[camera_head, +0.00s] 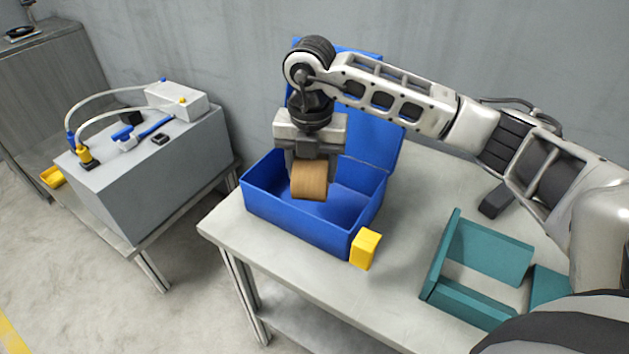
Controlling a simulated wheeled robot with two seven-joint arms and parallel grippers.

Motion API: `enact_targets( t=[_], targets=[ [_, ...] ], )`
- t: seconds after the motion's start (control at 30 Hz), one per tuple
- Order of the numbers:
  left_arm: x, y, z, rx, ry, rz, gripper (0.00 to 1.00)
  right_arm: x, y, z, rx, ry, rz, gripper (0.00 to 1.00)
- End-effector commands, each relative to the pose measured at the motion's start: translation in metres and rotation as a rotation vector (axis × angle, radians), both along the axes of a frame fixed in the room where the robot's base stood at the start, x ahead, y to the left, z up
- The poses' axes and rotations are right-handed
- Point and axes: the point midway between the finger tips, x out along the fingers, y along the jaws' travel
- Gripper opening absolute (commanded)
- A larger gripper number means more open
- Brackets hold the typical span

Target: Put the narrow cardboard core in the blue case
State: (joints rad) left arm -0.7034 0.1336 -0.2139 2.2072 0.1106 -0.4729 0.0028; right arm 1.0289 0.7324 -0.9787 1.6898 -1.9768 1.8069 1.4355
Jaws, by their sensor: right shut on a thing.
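The narrow cardboard core (310,182) is a short tan cylinder with its curved side facing me. My right gripper (312,163) points down and is shut on it. The gripper holds the core over the open blue case (300,227), within the outline of its opening. I cannot tell how far the core is above the case floor. The case lid stands raised at the back, partly hidden behind my right arm. My left gripper is out of view.
A yellow block (365,249) is at the case's front right corner. A teal open holder (478,262) stands to the right on the light table (290,284). A grey box (160,175) with tubes and a white unit is on a separate bench at left.

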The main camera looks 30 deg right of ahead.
Motion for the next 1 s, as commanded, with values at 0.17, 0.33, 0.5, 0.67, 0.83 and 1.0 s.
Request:
enact_targets(
  t=[0.17, 0.33, 0.5, 0.67, 0.83, 1.0],
  targets=[
    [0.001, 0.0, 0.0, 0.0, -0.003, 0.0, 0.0, 0.013, -0.01, -0.02, 0.0, 0.0, 0.0, 0.32],
    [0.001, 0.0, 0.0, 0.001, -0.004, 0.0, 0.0, 0.018, -0.015, -0.029, -0.001, 0.001, 0.0, 0.32],
    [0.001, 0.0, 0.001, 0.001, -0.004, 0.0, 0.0, 0.018, -0.015, -0.053, 0.0, 0.002, 0.001, 0.32],
    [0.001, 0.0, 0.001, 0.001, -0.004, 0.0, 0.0, 0.019, -0.015, -0.06, 0.001, -0.002, 0.002, 0.32],
    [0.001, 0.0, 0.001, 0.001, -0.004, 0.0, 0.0, 0.019, -0.015, -0.06, 0.0, -0.001, 0.002, 0.32],
    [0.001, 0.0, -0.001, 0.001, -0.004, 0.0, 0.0, 0.019, -0.015, -0.063, 0.0, -0.001, 0.001, 0.7]
  ],
)
